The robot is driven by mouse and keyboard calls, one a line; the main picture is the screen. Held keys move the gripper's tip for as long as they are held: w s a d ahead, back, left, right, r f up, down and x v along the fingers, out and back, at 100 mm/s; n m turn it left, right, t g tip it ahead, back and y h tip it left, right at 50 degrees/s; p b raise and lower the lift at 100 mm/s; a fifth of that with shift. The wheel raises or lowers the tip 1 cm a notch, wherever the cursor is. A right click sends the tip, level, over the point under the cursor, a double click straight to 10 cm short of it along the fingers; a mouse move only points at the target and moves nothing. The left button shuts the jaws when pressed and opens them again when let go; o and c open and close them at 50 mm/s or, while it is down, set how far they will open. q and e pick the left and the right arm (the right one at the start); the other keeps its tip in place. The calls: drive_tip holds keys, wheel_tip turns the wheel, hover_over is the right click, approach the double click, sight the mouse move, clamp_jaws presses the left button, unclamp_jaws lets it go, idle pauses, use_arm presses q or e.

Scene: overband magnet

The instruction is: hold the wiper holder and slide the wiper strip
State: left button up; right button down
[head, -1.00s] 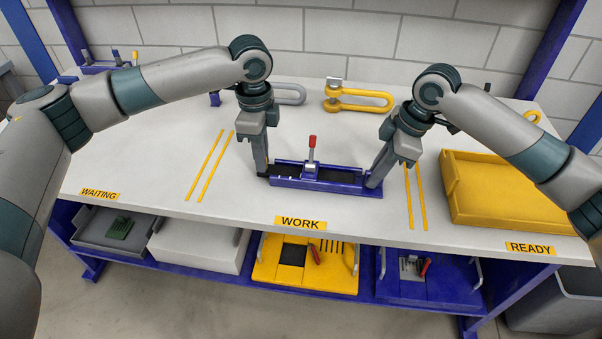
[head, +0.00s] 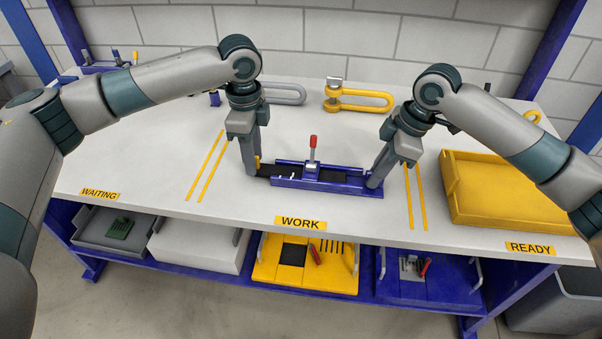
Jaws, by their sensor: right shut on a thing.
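The blue wiper holder (head: 325,184) lies on the table above the WORK label, with a red-handled lever (head: 313,150) standing up at its middle. The black wiper strip (head: 264,170) lies in the holder's channel and sticks out past its left end. My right gripper (head: 374,181) is shut on the right end of the holder. My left gripper (head: 254,171) is at the strip's protruding left end, with a small yellow piece beside its fingers. Its fingers hide the strip's tip, and I cannot tell whether they grip it.
Yellow line pairs mark the table left (head: 206,165) and right (head: 416,196) of the holder. A yellow tray (head: 500,212) stands at the right. A yellow shackle (head: 358,99) and a grey one (head: 285,94) lie behind. The table in front of the holder is clear.

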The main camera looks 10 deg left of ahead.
use_arm(q)
wheel_tip(320, 180, up, 12)
idle(0.8)
idle(0.4)
wheel_tip(320, 180, up, 8)
idle(1.1)
use_arm(e)
drive_tip(key=c, duration=1.8)
unclamp_jaws()
drive_tip(key=shift+o, duration=0.2)
drive_tip(key=shift+r, duration=0.15)
drive_tip(key=v, duration=1.1)
drive_tip(key=shift+r, duration=0.35)
